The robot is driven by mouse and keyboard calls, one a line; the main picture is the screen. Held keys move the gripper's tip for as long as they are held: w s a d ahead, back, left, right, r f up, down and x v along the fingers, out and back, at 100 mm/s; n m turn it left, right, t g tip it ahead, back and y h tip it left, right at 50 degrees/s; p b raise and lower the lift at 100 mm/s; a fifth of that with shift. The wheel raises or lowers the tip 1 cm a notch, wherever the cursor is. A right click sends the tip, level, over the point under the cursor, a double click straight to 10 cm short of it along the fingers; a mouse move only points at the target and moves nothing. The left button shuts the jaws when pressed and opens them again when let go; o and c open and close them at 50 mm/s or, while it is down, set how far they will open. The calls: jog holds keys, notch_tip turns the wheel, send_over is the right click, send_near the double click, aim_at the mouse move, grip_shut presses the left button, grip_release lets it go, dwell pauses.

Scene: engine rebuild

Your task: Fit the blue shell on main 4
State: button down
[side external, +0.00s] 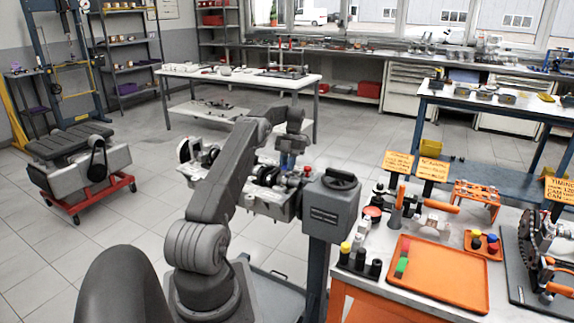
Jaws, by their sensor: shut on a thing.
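The grey engine block (272,204) is held on the stand, its bearing saddles facing up. My gripper (288,154) is above the far right part of the block, pointing down. It is shut, and a blue piece (287,161), which looks like the blue shell, shows at its fingertips. The arm and gripper partly cover the saddles, so I cannot tell which one is main 4 or whether the shell touches it. A green shell (401,266) and a red shell (405,245) lie in the orange tray (455,271).
The grey stand head (331,207) rises just right of the block. Open floor lies left of the block, before an engine on a red dolly (90,203).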

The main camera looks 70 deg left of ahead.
jog(key=shift+f, duration=0.8)
dwell(3.1)
jog(key=shift+r, duration=0.3)
dwell(0.5)
jog(key=c, duration=1.2)
grip_release()
jog(key=shift+c, duration=0.2)
jog(key=shift+r, duration=0.4)
jog(key=shift+r, duration=0.35)
jog(key=shift+r, duration=0.35)
jog(key=shift+r, duration=0.35)
